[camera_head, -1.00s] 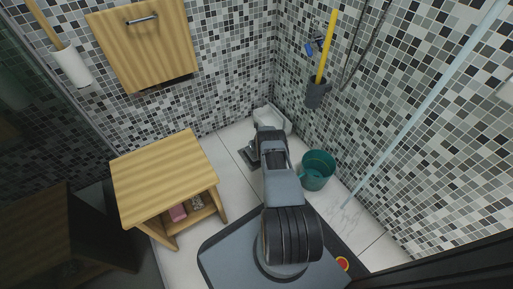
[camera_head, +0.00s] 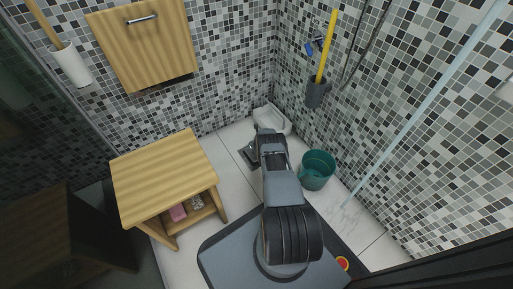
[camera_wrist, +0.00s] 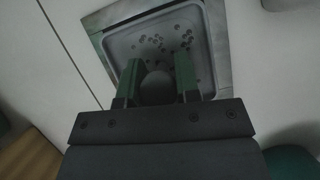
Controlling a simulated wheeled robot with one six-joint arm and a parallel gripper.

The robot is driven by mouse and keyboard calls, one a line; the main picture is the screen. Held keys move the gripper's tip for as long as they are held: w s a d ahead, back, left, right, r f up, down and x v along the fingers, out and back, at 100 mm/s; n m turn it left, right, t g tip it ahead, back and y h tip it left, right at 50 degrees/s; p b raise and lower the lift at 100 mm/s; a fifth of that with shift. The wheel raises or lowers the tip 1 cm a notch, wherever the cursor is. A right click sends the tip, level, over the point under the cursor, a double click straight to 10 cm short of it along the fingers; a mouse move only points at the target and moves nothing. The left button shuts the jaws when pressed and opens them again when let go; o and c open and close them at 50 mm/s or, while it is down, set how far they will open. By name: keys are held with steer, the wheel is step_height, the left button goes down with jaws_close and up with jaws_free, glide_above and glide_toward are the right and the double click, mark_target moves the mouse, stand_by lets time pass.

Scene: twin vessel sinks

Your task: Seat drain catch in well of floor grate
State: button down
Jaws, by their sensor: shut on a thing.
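My gripper (camera_wrist: 157,90), with dark green fingers, is shut on a rounded dark grey part of the drain catch (camera_wrist: 157,84) in the wrist view. Around and beyond this part shows a grey, round-cornered pan with several small holes; I cannot tell where catch and grate meet. The square metal frame of the floor grate (camera_wrist: 219,45) surrounds the pan. Fingers and gripper body hide its near side. The gripper tips and catch are hidden there.
A teal bucket (camera_head: 317,169) stands right of my arm. A white tray-like thing (camera_head: 279,117) lies in the far corner. A wooden stool (camera_head: 163,172) stands at the left. Mosaic walls close the corner; pale floor is clear between stool and grate.

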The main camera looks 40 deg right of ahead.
steer(key=shift+f, duration=0.65)
steer(key=shift+f, duration=0.3)
steer(key=shift+f, duration=0.15)
steer(key=c, duration=0.8)
jaws_free()
steer(key=shift+o, duration=0.2)
steer(key=p+v, duration=1.3)
steer(key=p, duration=0.4)
steer(key=shift+s+r, duration=0.25)
steer(key=shift+r, duration=0.1)
steer(key=shift+a, duration=0.1)
